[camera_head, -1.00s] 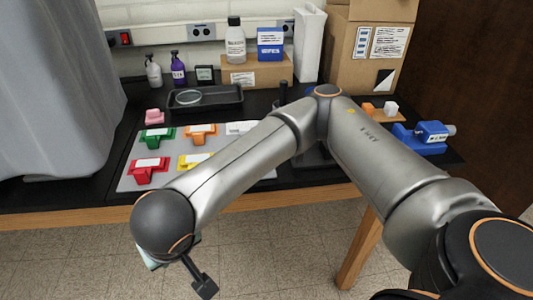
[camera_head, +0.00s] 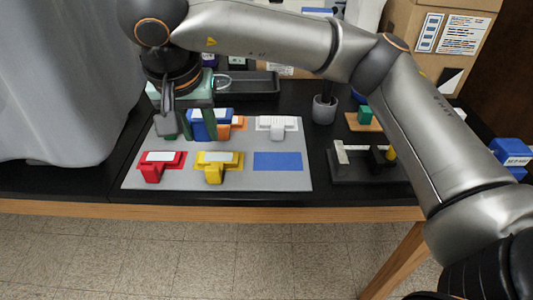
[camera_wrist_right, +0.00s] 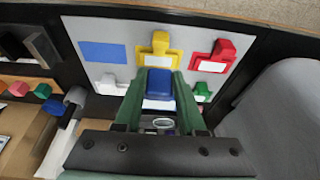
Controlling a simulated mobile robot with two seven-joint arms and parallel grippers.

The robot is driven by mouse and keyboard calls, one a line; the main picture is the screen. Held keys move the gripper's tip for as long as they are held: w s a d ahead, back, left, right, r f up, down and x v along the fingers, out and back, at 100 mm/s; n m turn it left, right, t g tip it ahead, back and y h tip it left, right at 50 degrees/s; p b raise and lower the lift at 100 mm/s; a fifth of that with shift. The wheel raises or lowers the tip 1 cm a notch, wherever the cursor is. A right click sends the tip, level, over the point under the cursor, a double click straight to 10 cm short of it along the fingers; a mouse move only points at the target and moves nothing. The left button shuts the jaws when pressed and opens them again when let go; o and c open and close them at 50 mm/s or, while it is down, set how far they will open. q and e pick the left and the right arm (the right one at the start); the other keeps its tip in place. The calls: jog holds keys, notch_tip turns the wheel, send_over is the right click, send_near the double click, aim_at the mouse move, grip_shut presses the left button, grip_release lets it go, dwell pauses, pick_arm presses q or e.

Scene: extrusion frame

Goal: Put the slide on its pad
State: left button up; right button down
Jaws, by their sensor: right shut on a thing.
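The blue slide (camera_head: 203,127) is held by my right gripper (camera_head: 190,112) above the back left part of the grey mat, in front of the orange slide. In the right wrist view, the blue slide (camera_wrist_right: 160,86) sits between the green fingers. The flat blue pad (camera_head: 278,161) is bare at the mat's front right; it also shows in the wrist view (camera_wrist_right: 104,52). The slide is to the left of and behind this pad, apart from it. My left gripper is not in view.
The grey mat (camera_head: 240,183) also bears red (camera_head: 160,163), yellow (camera_head: 218,163) and white (camera_head: 277,125) slides. The green slide (camera_wrist_right: 201,91) and orange slide (camera_head: 238,123) are partly hidden. A grey cup (camera_head: 324,108) and a black fixture (camera_head: 350,168) stand right of the mat.

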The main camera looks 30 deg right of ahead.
jog(key=s+d+f, duration=0.2)
jog(key=d+f, duration=0.1)
jog(key=d, duration=0.5)
send_over(279, 173)
jog(key=a, duration=0.2)
jog(key=f, duration=0.5)
jog(key=shift+s+p, duration=0.3)
jog(key=shift+s, duration=0.1)
jog(key=shift+d+f, duration=0.35)
jog(key=shift+f, duration=0.05)
jog(key=f, duration=0.3)
jog(key=shift+s+d+f, duration=0.15)
jog(key=shift+d, duration=0.15)
jog(key=shift+f, duration=0.2)
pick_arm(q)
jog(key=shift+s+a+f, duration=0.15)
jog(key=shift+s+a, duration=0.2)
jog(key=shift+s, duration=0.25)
